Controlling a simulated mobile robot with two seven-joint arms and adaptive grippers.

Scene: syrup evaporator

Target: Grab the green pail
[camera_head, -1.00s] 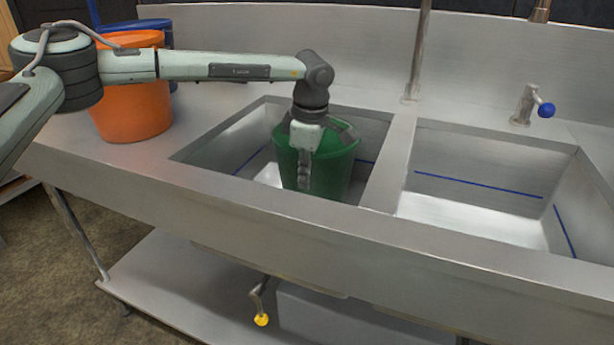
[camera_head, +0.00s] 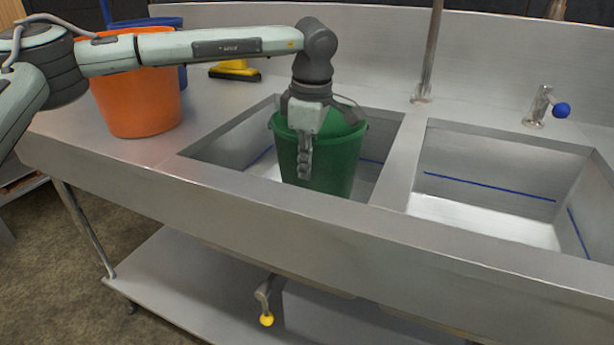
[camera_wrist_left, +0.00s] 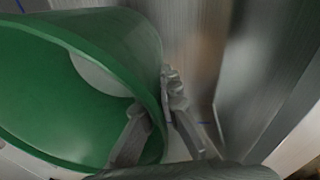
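The green pail (camera_head: 335,165) is upright in the left sink basin (camera_head: 225,150), its lower part hidden by the basin's front edge. My left gripper (camera_head: 306,150) reaches down over the pail's near rim. One finger is outside against the wall; the other is inside, hidden in the head view. In the left wrist view the pail (camera_wrist_left: 60,90) lies at the left, and the fingers of my left gripper (camera_wrist_left: 152,112) are on both sides of its rim, closed on the wall. My right gripper is not in view.
An orange bucket (camera_head: 140,100) stands on the counter at the left, with a blue bucket (camera_head: 183,76) behind it. A yellow and black tool (camera_head: 235,70) lies at the back. The right basin (camera_head: 480,215) is empty. A pipe (camera_head: 430,55) and a blue-knobbed tap (camera_head: 545,105) stand behind.

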